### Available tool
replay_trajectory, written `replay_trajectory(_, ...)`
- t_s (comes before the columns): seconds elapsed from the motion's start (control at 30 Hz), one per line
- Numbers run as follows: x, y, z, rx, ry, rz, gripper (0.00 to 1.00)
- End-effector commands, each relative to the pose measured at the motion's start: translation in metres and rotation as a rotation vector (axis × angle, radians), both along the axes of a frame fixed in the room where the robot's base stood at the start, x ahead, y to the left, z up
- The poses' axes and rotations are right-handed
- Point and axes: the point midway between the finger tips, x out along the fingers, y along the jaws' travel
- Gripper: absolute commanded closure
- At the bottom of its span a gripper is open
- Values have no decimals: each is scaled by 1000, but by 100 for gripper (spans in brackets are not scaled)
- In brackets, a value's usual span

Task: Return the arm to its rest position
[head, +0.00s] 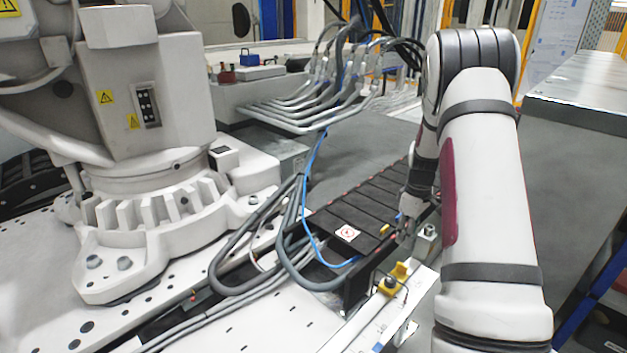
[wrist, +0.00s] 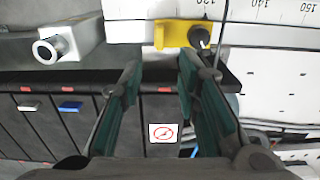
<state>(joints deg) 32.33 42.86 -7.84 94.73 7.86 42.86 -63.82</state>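My gripper (wrist: 158,70) is open in the wrist view, with its two teal-padded fingers apart and nothing between them. In the head view my gripper (head: 404,232) hangs low over the right edge of the black segmented track cover (head: 372,208), partly hidden by its small size there. My white arm (head: 485,190) is bent over at the top right and reaches down to it. A yellow bracket (wrist: 172,34) with a dark knob lies just past the fingertips in the wrist view. I cannot tell whether the fingers touch anything.
A large white robot (head: 150,110) stands on a white perforated plate at left. Grey hoses and a blue cable loop beside the track. A marked ruler rail (wrist: 265,35) runs by the bracket. A metal-topped table (head: 585,85) is at right. Grey floor lies behind the track.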

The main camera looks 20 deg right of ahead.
Motion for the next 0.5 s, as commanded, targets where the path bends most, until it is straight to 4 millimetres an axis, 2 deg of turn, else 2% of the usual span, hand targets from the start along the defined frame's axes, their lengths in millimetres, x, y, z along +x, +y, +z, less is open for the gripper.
replay_trajectory(0.13,1,2,2,0,-1,-1,70)
replay_trajectory(0.23,2,14,18,3,-6,-9,70)
replay_trajectory(0.37,0,49,61,14,-17,-36,70)
replay_trajectory(0.5,-13,103,117,32,-26,-81,70)
